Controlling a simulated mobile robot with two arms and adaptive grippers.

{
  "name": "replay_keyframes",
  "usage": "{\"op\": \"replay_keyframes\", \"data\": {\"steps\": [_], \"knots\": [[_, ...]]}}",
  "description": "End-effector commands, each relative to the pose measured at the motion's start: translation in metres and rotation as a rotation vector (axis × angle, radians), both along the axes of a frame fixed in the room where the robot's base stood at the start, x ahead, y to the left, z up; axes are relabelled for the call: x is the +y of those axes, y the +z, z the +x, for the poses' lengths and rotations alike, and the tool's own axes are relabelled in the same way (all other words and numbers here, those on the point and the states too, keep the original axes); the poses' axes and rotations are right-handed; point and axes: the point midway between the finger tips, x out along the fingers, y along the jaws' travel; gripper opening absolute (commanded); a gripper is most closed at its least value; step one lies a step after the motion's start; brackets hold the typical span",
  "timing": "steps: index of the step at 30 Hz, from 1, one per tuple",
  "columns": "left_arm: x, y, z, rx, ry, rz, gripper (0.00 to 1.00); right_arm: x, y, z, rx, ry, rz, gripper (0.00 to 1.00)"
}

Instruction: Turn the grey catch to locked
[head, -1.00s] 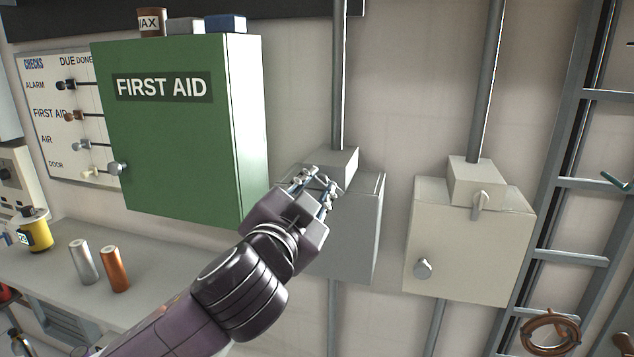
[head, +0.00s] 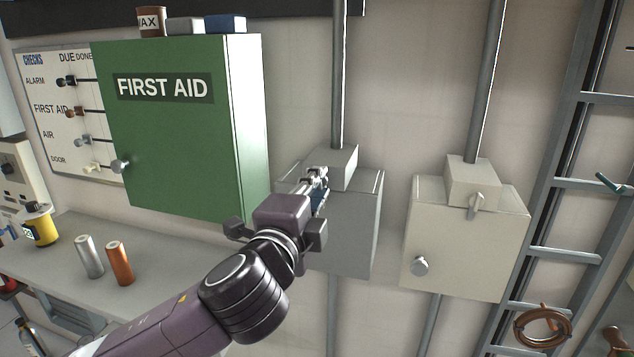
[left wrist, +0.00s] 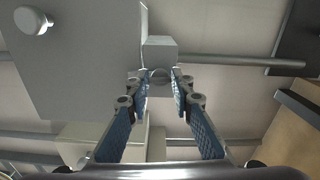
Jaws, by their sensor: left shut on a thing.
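The grey box (head: 352,232) hangs on the wall below a vertical pipe, with a small block (head: 333,163) on its top front. My left gripper (head: 319,181) is at that block, its fingers shut on the grey catch. In the left wrist view the catch (left wrist: 160,76) shows as a small rounded grey piece between the fingertips, against the block (left wrist: 160,52). The fingers hide most of the catch in the head view, so I cannot tell its angle. The box's round knob (left wrist: 30,20) shows in the left wrist view. My right gripper is not in view.
A cream box (head: 465,245) with its own catch (head: 475,205) and knob hangs to the right. The green first aid cabinet (head: 165,130) is close on the left. A ladder (head: 565,185) stands at far right; a bench (head: 165,265) with cylinders is lower left.

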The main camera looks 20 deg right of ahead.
Motion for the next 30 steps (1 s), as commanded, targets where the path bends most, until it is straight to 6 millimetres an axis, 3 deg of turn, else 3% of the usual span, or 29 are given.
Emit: {"op": "replay_keyframes", "data": {"steps": [23,24,28,30], "knots": [[0.0,-0.0013,0.0,-0.054,0.0,0.084,0.0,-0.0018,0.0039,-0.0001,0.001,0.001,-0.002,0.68],[0.0,-0.0013,0.0,-0.054,0.0,0.084,0.25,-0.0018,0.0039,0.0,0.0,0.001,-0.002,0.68],[0.0,-0.0011,0.0,-0.054,0.0,0.083,0.39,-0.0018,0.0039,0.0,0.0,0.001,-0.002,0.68],[0.0,-0.0009,0.0,-0.055,0.0,0.083,0.39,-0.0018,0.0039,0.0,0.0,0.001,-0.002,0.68]]}}
